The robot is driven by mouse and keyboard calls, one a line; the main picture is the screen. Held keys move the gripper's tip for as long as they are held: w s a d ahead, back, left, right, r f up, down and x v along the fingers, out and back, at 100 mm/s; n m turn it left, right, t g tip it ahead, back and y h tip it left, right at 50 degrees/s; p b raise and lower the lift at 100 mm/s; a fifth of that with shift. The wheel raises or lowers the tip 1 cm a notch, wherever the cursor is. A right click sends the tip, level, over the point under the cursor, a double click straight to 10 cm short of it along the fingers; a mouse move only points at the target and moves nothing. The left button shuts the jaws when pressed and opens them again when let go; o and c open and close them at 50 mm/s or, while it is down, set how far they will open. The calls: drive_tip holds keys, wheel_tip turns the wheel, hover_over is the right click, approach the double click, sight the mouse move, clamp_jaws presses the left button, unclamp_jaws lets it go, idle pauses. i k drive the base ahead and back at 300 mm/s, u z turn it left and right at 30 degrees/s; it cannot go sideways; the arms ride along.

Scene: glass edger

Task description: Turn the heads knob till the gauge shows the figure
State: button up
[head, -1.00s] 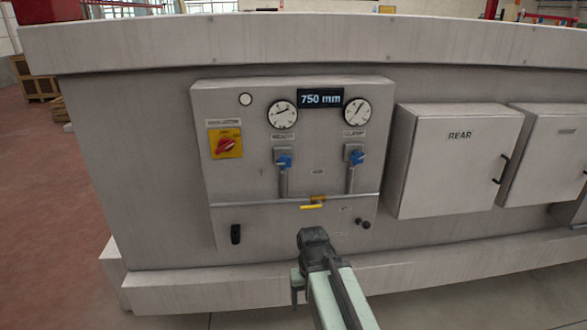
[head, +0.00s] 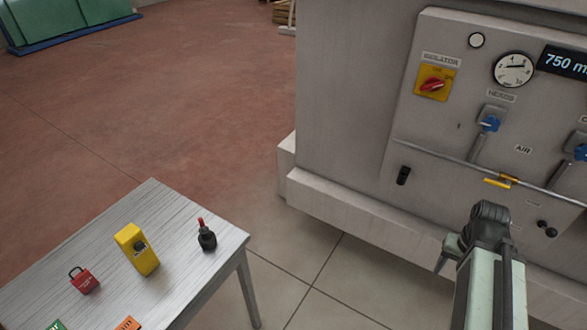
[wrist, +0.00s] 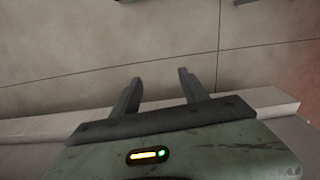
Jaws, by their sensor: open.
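The blue heads knob (head: 490,124) is on the grey panel in the head view, under the label HEADS (head: 501,95). The round white heads gauge (head: 513,69) is above it; its needle shows but its figures are too small to read surely. In the head view my gripper (head: 448,262) is below the panel, well apart from the knob, and partly hidden by my arm.
A red isolator switch (head: 433,86) on yellow, a yellow air lever (head: 498,183) and a second blue knob (head: 581,152) share the panel. A display (head: 570,62) is cut off. A table (head: 188,263) with a padlock (head: 84,280) and a yellow device (head: 136,249) stands at lower left.

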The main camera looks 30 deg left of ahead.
sight(490, 124)
drive_tip(key=u, duration=3.2)
drive_tip(key=k, duration=1.65)
drive_tip(key=z, duration=0.55)
drive_tip(key=i, duration=1)
drive_tip(key=u, duration=0.1)
